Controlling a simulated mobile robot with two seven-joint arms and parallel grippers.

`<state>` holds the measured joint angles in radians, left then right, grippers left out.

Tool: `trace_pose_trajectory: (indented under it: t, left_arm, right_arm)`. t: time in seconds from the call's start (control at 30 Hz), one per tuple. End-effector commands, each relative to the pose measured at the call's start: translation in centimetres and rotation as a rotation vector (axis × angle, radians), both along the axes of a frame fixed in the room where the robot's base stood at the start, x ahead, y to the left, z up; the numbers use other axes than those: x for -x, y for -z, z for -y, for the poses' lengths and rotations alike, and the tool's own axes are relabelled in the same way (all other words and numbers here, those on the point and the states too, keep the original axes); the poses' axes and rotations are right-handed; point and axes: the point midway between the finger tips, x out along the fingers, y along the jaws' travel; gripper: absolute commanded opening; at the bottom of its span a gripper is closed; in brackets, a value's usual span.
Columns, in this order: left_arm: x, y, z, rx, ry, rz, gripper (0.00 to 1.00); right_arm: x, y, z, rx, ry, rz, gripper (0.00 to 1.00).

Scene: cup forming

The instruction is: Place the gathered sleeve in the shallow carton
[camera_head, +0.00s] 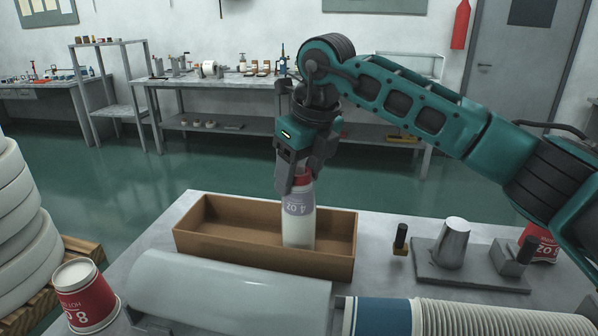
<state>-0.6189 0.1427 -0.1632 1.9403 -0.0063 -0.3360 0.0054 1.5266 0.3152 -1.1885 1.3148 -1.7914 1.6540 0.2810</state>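The gathered sleeve (298,226) is a slim, pale, upright cylinder with a grey-violet printed band and red near its top. My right gripper (298,182) points down from above with its fingers around the sleeve's top, and it appears shut on it. The shallow carton (255,258) is a long, open brown box on the table. The sleeve stands within the carton's outline, right of its middle, close to the front wall. Whether its bottom touches the carton floor cannot be told. My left gripper is not in view.
A glossy white cylinder (230,293) lies in front of the carton. A horizontal cup stack (470,316) with a blue end lies right of it. A metal fixture (453,244) stands right of the carton. A red-and-white cup (84,295) stands at left.

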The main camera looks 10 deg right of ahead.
Motion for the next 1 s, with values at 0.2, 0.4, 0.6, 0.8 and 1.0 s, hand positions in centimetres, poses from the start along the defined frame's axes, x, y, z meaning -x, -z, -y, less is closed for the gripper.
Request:
trace_pose_trajectory:
  t: [0.2, 0.4, 0.6, 0.8, 1.0]
  left_arm:
    - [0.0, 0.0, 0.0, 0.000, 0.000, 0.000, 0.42]
    - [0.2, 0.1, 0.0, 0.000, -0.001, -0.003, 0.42]
    - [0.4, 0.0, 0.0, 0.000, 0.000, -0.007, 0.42]
    - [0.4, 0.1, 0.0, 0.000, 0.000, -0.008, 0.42]
    - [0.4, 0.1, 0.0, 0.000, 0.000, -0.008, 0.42]
  right_arm:
    - [0.0, 0.0, 0.0, 0.001, 0.000, -0.001, 0.79]
    - [0.0, 0.0, 0.0, 0.001, 0.000, -0.001, 0.84]
    - [0.1, -0.8, 0.1, -0.001, 0.000, 0.001, 0.84]
    - [0.8, -4.4, 0.7, -0.002, 0.000, 0.004, 0.84]
    - [1.7, -8.5, 1.4, -0.001, 0.001, 0.004, 0.84]
